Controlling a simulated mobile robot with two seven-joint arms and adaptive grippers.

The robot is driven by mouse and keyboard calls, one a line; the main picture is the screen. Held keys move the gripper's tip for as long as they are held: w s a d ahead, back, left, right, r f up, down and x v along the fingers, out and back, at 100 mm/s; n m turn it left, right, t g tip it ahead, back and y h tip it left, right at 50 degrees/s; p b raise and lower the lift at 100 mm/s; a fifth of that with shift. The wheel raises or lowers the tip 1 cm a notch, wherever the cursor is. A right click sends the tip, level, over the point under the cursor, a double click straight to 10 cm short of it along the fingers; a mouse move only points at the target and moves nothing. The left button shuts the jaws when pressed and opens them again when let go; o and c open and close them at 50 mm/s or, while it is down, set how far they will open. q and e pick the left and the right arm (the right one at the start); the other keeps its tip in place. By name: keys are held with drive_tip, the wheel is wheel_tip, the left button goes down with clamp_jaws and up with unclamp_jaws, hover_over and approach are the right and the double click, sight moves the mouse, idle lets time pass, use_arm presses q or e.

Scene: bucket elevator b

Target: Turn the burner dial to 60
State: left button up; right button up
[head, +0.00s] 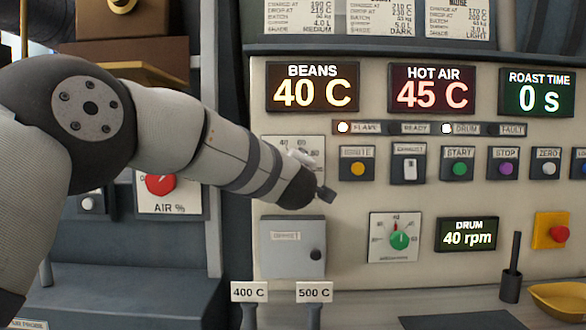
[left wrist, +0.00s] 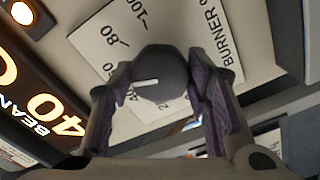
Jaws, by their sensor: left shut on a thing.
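The burner dial (left wrist: 165,72) is a dark round knob with a white pointer line, seen in the left wrist view. It sits on a white scale plate (left wrist: 100,42) printed with numbers, of which 80 and 100 read clearly and others are partly covered. The pointer aims toward the picture's left, at the lower-number side; its exact value I cannot tell. My left gripper (left wrist: 160,78) is shut on the dial, one finger on each side. In the head view my left gripper (head: 303,185) hides the dial, and only the top of the scale plate (head: 285,143) shows clearly.
Displays read BEANS 40 C (head: 312,88), HOT AIR 45 C (head: 432,88) and ROAST TIME 0 s (head: 537,92). A row of buttons, including START (head: 459,168), lies right of my gripper. A green drum dial (head: 399,238) and a grey box (head: 292,247) are below.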

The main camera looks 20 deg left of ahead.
use_arm(q)
drive_tip(key=o, duration=1.2)
drive_tip(key=shift+c, duration=0.2)
drive_tip(key=v, duration=1.2)
